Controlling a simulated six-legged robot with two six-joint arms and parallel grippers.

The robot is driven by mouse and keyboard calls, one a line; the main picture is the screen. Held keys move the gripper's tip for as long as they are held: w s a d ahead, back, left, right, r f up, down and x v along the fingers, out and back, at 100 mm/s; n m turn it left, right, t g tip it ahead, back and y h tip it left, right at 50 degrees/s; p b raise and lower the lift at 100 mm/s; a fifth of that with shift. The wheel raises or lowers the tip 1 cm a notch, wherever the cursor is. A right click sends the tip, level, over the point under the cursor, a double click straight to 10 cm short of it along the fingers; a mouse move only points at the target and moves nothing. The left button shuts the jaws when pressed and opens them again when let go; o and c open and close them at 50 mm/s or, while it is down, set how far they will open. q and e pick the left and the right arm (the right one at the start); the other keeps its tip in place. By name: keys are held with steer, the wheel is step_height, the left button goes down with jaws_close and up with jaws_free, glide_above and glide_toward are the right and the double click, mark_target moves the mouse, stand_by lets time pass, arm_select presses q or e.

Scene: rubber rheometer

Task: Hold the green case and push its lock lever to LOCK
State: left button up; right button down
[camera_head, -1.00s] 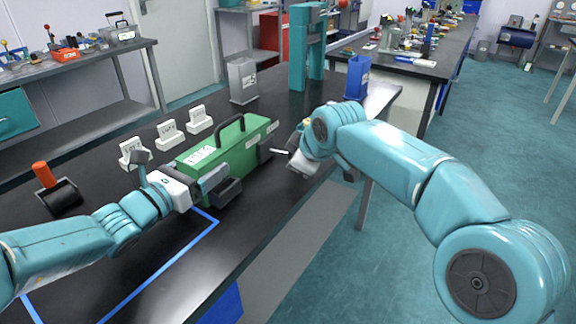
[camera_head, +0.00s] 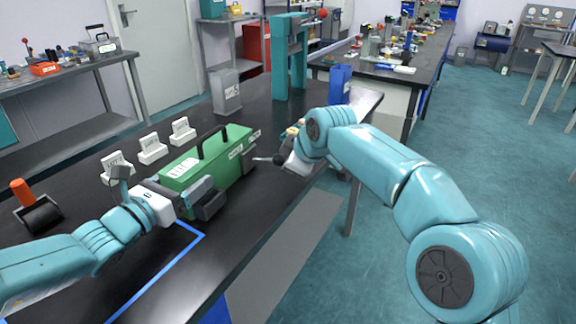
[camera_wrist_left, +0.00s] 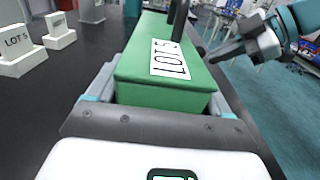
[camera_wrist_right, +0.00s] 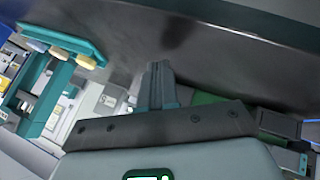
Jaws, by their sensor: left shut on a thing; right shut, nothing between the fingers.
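The green case (camera_head: 218,160) with a black top handle lies on the dark bench in the head view. My left gripper (camera_head: 182,196) is shut on its near end; the left wrist view shows the case (camera_wrist_left: 165,92) between the fingers. A thin pale rod (camera_head: 262,158), likely the lock lever, sticks out at the case's far right end. My right gripper (camera_head: 284,160) is close by that rod; whether they touch is unclear. The right wrist view shows its fingers (camera_wrist_right: 160,85) shut with nothing between them. The LOCK marking cannot be read.
White lot stands (camera_head: 152,149) line the bench behind the case. A grey bin (camera_head: 226,92), a teal frame (camera_head: 281,60) and a blue bin (camera_head: 340,85) stand farther back. An orange-handled roller (camera_head: 36,208) is at left. Blue tape (camera_head: 160,272) marks the clear front bench.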

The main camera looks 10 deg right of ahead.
steer(key=shift+a, duration=0.2)
steer(key=shift+s, duration=0.15)
steer(key=shift+s, duration=0.25)
steer(key=s, duration=0.3)
steer(key=shift+s+d+f, duration=0.2)
steer(key=shift+s+f, duration=0.1)
steer(key=shift+f, duration=0.1)
steer(key=w+d+v, duration=0.1)
steer(key=d+v, duration=0.1)
steer(key=v, duration=0.7)
steer(key=shift+r, duration=0.45)
arm_select(q)
steer(key=o, duration=1.3)
